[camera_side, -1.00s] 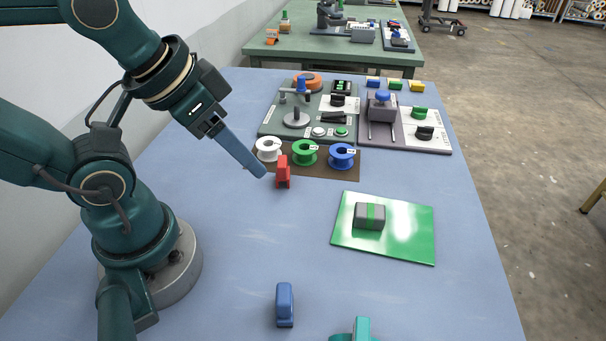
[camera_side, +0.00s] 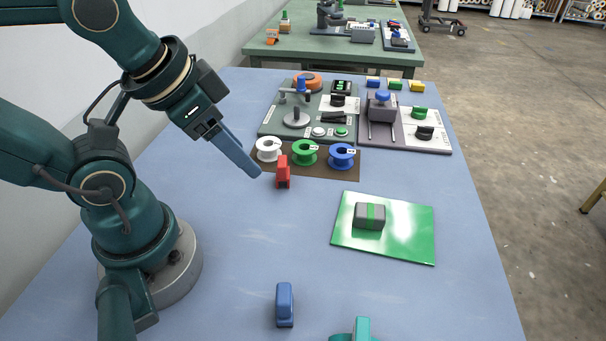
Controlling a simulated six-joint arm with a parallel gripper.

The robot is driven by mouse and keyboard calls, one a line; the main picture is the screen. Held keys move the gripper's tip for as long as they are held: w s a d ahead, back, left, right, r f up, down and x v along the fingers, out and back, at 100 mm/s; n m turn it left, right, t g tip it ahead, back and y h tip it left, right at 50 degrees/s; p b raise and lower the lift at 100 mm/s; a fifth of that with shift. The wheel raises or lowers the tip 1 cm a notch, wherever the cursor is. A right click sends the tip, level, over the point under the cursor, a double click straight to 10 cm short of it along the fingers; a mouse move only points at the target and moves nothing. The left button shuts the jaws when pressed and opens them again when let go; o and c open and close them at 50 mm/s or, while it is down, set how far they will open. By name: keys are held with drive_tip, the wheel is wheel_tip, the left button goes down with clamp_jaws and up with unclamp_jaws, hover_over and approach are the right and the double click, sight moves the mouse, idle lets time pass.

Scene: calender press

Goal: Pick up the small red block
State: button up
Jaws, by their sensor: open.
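The small red block (camera_side: 283,173) stands upright on the blue table, at the front edge of the brown mat with the spools. My gripper (camera_side: 254,171) is open, with its blue-grey fingers slanting down to the right. Its fingertips are just left of the red block in the picture and look apart from it. One finger largely hides the other, and the gap between them is hard to see from this side. Nothing shows held in the gripper.
White (camera_side: 268,149), green (camera_side: 304,152) and blue (camera_side: 342,156) spools stand behind the red block. A grey block with a green band (camera_side: 369,216) lies on a green plate (camera_side: 420,247). A blue block (camera_side: 285,305) and teal block (camera_side: 362,329) are in front. The table's middle is clear.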

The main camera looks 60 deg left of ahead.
drive_tip(key=a+f+m+g+y, duration=0.2)
drive_tip(key=a+m+y, duration=0.2)
drive_tip(key=a+m, duration=0.15)
drive_tip(key=m+y, duration=0.5)
drive_tip(key=m, duration=0.7)
hover_over(282, 165)
drive_tip(key=s+a, duration=0.1)
drive_tip(key=s, duration=0.2)
wheel_tip(282, 165, down, 4)
drive_tip(key=d+f+m+t, duration=0.1)
drive_tip(key=m, duration=0.1)
drive_tip(key=w+d+f+m+t, duration=0.1)
drive_tip(key=f+m, duration=0.1)
drive_tip(key=d+f+m+t, duration=0.1)
drive_tip(key=m, duration=0.1)
drive_tip(key=shift+w+f+y, duration=0.3)
drive_tip(key=shift+y, duration=0.1)
drive_tip(key=shift+s+d+f+m, duration=0.1)
drive_tip(key=shift+d+f+m, duration=0.1)
drive_tip(key=shift+f+m, duration=0.2)
drive_tip(key=shift+x, duration=2.4)
drive_tip(key=shift+c, duration=0.3)
clamp_jaws()
